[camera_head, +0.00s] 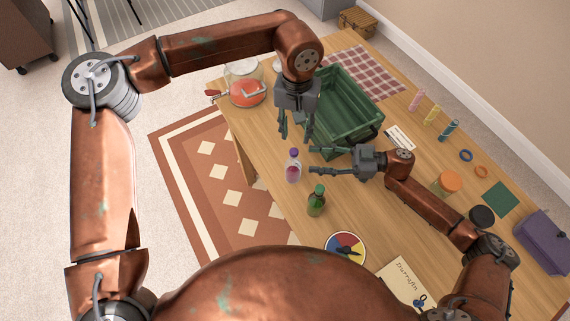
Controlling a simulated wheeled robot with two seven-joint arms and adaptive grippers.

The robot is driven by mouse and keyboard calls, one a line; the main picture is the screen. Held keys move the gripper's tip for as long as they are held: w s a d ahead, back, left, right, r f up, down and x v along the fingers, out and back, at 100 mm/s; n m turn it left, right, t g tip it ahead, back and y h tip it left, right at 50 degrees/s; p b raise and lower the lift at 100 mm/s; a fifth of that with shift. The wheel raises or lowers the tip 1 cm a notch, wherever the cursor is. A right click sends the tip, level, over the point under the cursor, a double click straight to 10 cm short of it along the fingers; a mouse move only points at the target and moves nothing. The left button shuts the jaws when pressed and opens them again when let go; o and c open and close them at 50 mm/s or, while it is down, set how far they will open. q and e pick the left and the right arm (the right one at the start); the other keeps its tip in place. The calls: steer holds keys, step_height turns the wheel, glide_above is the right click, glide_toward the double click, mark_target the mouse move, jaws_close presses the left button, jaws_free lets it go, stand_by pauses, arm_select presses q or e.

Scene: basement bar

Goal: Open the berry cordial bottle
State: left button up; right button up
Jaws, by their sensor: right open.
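A small clear bottle with a purple cap and pink-red contents, which looks like the berry cordial bottle (292,171), stands upright on the wooden table near its left edge. Its cap is on. My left gripper (295,133) is open and empty, pointing down above and behind the bottle in the picture. My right gripper (312,161) is open, its fingers pointing left toward the bottle from its right side. A small gap shows between these fingertips and the bottle, and nothing is between them.
A green bottle (316,201) stands in front of the cordial bottle. A green crate (352,135) is behind my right gripper. A glass jar (244,84) with red contents is at the far left. A colored disc (345,249) lies near the front. An orange-lidded jar (446,184) is right.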

mark_target(297, 159)
steer(key=shift+s+a+r, duration=0.1)
steer(key=shift+s+a, duration=0.05)
steer(key=shift+a, duration=3.65)
jaws_close()
